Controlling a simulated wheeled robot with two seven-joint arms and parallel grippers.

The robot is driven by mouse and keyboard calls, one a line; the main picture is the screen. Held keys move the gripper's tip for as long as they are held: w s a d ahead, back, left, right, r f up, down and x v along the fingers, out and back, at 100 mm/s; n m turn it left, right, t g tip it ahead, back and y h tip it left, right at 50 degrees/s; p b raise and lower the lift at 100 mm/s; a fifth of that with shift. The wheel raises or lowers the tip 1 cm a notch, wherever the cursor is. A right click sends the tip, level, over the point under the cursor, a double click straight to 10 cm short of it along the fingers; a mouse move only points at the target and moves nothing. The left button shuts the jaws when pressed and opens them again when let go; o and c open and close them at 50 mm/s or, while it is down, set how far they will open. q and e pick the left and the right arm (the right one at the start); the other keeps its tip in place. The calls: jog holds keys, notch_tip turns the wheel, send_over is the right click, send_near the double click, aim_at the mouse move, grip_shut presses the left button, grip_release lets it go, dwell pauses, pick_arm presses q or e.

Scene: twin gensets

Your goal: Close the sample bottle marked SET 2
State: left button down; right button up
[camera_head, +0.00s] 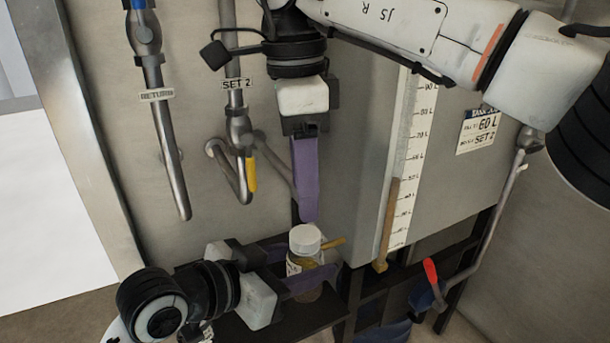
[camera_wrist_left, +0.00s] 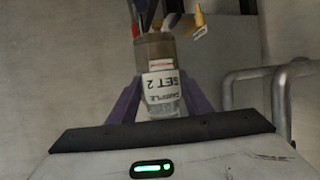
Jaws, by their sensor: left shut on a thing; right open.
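The sample bottle (camera_head: 302,262) stands upright, with amber contents and a white cap (camera_head: 305,237) at its top. I cannot tell whether the cap is tight. My left gripper (camera_head: 309,280) comes in from the left and is shut on the bottle body. In the left wrist view, the bottle's label (camera_wrist_left: 160,86) reads SAMPLE SET 2, upside down, between the two purple fingers. My right gripper (camera_head: 308,218) points down just above the cap, open and apart from it. Its fingers overlap in the head view, so the gap between them is hidden.
A pipe tagged SET 2 (camera_head: 237,83) with a yellow lever (camera_head: 251,173) is behind. A RETURN pipe (camera_head: 163,130) hangs left of it. A tank with a gauge scale (camera_head: 402,160) stands close right. A red-handled valve (camera_head: 431,275) is at lower right. A tan piece (camera_head: 333,243) sits beside the bottle.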

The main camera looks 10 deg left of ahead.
aim_at(305, 234)
jog(key=n, duration=0.4)
jog(key=shift+r, duration=0.2)
jog(key=n, duration=0.4)
jog(key=shift+r+y, duration=0.15)
jog(key=shift+y, duration=0.15)
jog(key=shift+f, duration=4)
